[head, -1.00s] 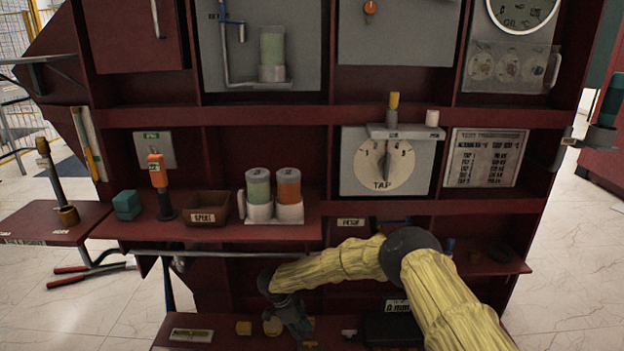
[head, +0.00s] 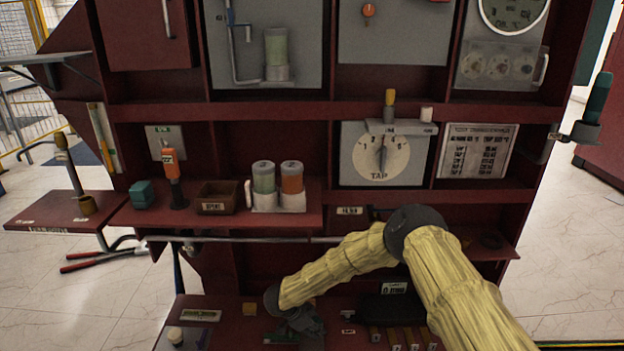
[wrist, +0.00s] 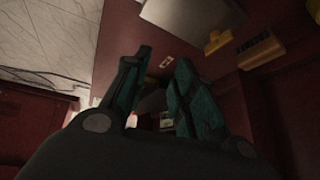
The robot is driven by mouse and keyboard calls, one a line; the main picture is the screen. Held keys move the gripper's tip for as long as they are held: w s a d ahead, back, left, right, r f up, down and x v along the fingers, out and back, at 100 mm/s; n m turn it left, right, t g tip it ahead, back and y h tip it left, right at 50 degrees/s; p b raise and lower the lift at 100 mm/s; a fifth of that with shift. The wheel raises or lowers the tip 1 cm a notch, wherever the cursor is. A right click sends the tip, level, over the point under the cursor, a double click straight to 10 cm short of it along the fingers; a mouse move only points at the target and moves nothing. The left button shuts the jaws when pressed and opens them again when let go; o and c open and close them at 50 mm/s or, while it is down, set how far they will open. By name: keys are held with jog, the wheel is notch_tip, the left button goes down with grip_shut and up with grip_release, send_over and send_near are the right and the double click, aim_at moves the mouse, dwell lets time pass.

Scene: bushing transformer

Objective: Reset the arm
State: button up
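My gripper (head: 298,330) hangs low at the front of the red cabinet, over the bottom shelf (head: 228,335), at the end of my yellow-sleeved arm. In the wrist view my gripper (wrist: 158,85) has two dark teal fingers standing apart, with nothing seen held between them. The arm is bent, with its dark elbow joint in front of the right side of the cabinet. The gripper's underside and part of the shelf behind it are hidden in the head view.
A grey rail (head: 260,240) runs above. The middle shelf holds green and orange jars (head: 264,178). Pale floor (head: 60,300) is open at left.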

jog(key=s+d+r+n+g+y+p, duration=0.1)
jog(key=s+d+r+n+p, duration=0.4)
jog(key=s, duration=1.1)
jog(key=s+d+r+n+y+p, duration=0.2)
jog(key=s+d+r+n+p, duration=0.3)
jog(key=s+d+r+p, duration=0.4)
jog(key=s+d+r+n+g+y+p, duration=0.1)
jog(key=s+d+r+n+p, duration=0.3)
jog(key=s, duration=1.9)
jog(key=d+r+y+p, duration=0.1)
jog(key=d+r+p, duration=0.2)
jog(key=r, duration=0.3)
jog(key=shift+s+d+n+g+y+p, duration=0.3)
jog(key=shift+s+d+n+p, duration=0.1)
jog(key=shift+p, duration=0.25)
jog(key=shift+r, duration=0.1)
